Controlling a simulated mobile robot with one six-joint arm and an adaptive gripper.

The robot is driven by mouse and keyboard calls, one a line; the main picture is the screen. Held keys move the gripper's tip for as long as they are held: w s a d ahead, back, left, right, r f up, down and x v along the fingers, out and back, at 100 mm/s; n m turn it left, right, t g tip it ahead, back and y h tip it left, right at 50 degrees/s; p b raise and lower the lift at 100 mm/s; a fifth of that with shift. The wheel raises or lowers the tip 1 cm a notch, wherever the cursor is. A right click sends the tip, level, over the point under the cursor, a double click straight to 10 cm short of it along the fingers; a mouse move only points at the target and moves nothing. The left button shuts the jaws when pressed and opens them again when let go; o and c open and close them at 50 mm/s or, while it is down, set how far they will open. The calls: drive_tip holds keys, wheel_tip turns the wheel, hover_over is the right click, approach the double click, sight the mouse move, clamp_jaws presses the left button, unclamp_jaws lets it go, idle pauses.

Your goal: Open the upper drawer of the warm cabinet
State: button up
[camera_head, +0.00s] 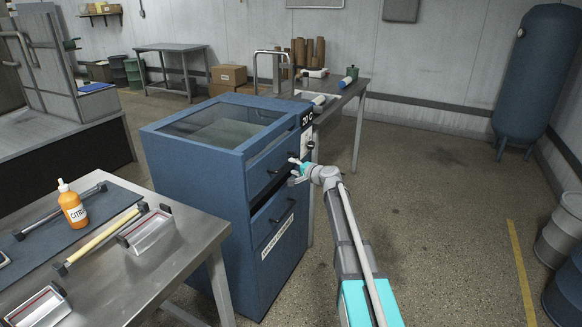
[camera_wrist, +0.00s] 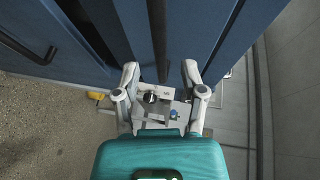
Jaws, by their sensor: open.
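The blue warm cabinet (camera_head: 190,190) stands in the middle with a glass top. Its upper drawer (camera_head: 265,165) has a dark bar handle (camera_head: 272,171); a black gap shows below that drawer. I cannot tell whether the drawer is ajar. The lower drawer (camera_head: 275,225) has its own handle (camera_head: 281,211), which also shows in the wrist view (camera_wrist: 30,50). My gripper (camera_head: 298,170) is at the right part of the upper drawer front. In the wrist view my gripper (camera_wrist: 160,72) is open, with a dark bar (camera_wrist: 158,40) between its fingers; contact is not clear.
A steel table (camera_head: 130,265) with an orange bottle (camera_head: 72,205) and coating tools stands at the front left. Another table (camera_head: 345,92) stands behind the cabinet. Open floor (camera_head: 440,220) lies to the right, with drums (camera_head: 560,225) at the far right.

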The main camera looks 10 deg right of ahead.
sight(287, 165)
drive_tip(key=shift+b+x, duration=0.3)
drive_tip(key=shift+x, duration=2.05)
clamp_jaws()
